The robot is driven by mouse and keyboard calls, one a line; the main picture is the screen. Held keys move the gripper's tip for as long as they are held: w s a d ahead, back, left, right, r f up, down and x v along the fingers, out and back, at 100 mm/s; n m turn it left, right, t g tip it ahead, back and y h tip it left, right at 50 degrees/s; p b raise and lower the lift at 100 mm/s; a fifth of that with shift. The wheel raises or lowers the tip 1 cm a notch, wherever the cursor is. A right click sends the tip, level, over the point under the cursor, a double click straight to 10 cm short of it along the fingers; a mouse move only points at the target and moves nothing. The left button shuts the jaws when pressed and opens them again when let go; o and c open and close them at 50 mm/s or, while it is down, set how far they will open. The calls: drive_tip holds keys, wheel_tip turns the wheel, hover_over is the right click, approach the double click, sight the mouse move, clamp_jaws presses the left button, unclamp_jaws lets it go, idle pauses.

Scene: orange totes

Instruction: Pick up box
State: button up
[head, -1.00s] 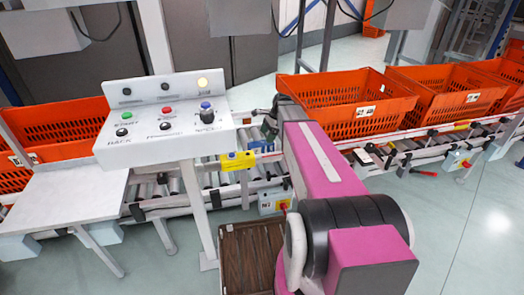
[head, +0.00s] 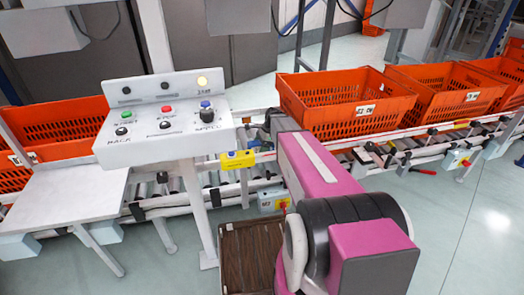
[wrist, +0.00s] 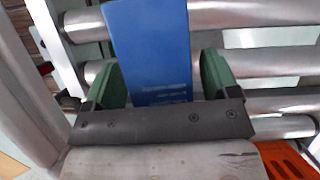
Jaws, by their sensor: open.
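The blue box (wrist: 148,45) lies over the metal rollers in the wrist view. My gripper (wrist: 158,80) is open, with one green finger on each side of the box's near part.
The roller conveyor (head: 180,188) runs across the scene. An orange tote (head: 345,118) stands right of my arm's end, with more totes beyond. A control panel (head: 165,128) on a post stands to the left. An orange tote edge (wrist: 285,160) is at the lower right in the wrist view.

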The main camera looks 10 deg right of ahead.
drive_tip(key=shift+f, duration=0.1)
drive_tip(key=c, duration=1.2)
drive_tip(key=shift+o, duration=0.2)
